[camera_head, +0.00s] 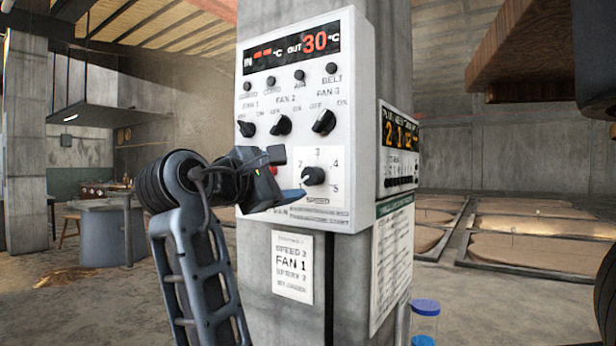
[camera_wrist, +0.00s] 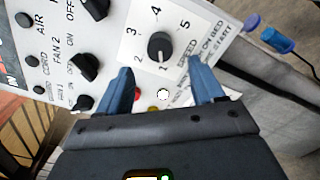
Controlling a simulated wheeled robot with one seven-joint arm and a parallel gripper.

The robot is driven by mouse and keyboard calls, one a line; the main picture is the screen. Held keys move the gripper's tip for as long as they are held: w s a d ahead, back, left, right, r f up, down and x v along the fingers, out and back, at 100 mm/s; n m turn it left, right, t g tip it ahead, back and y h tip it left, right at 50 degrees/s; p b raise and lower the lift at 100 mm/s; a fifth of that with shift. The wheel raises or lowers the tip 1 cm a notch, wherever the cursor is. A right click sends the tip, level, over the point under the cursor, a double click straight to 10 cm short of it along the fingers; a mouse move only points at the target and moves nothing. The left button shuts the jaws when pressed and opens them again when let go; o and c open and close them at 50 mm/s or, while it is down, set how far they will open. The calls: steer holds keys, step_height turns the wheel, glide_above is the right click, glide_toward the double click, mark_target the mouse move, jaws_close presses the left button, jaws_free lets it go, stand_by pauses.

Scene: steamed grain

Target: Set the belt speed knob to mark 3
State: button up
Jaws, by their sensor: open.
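The belt speed knob (camera_head: 313,175) is a black round knob on a white dial plate, low on the right of the white control panel (camera_head: 350,90). In the wrist view the knob (camera_wrist: 160,45) sits among marks 1 to 5, and its white pointer seems to face mark 1. My gripper (camera_head: 292,193) is just left of the knob in the head view and hides mark 1 there. In the wrist view my gripper (camera_wrist: 160,66) has its two blue fingers apart, empty, with the knob ahead between and beyond the tips. No contact shows.
Three black fan switches (camera_head: 281,125) sit in a row above the dial. A red button (camera_head: 273,170) is behind my gripper. The panel hangs on a concrete pillar (camera_head: 350,260), with a notice (camera_head: 292,267) below. A blue-lidded jar (camera_head: 425,318) stands lower right.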

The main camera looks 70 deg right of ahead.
mark_target(309, 177)
steer(key=shift+p+x, duration=0.4)
steer(key=shift+x, duration=3.45)
steer(key=shift+w, duration=0.1)
steer(key=c, duration=1)
